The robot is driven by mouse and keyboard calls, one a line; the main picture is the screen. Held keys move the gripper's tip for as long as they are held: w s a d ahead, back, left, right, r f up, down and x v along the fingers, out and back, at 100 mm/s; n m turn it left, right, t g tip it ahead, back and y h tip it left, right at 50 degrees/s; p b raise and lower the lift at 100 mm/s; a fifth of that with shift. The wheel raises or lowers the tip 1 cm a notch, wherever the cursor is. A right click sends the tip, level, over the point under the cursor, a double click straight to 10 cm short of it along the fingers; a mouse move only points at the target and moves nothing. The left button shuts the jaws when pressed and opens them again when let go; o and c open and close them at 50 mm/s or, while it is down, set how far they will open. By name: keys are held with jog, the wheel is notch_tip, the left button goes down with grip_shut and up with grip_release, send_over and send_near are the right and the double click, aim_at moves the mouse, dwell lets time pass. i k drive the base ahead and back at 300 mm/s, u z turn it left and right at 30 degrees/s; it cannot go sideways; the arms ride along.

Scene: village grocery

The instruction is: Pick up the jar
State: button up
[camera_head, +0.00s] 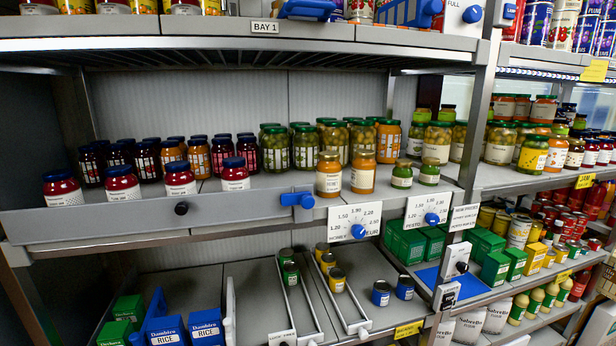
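Many jars stand on the middle shelf (270,208), and I cannot tell which one the task means. Along its left front are several red jars with blue lids, one of them a red jar (235,178) near the middle. Two small green jars (402,177) stand further right. Behind are rows of dark red jars (90,166), green pickle jars (305,150) and orange jars (388,143). All look upright. My gripper is not in view.
A raised grey front lip (100,220) runs along the left of the shelf, with a blue clip (297,200) and a price dial (357,230). An upper shelf (200,45) hangs above.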

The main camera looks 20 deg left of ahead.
aim_at(363, 168)
jog(key=u, duration=0.95)
jog(key=i, duration=0.4)
jog(key=u, duration=0.05)
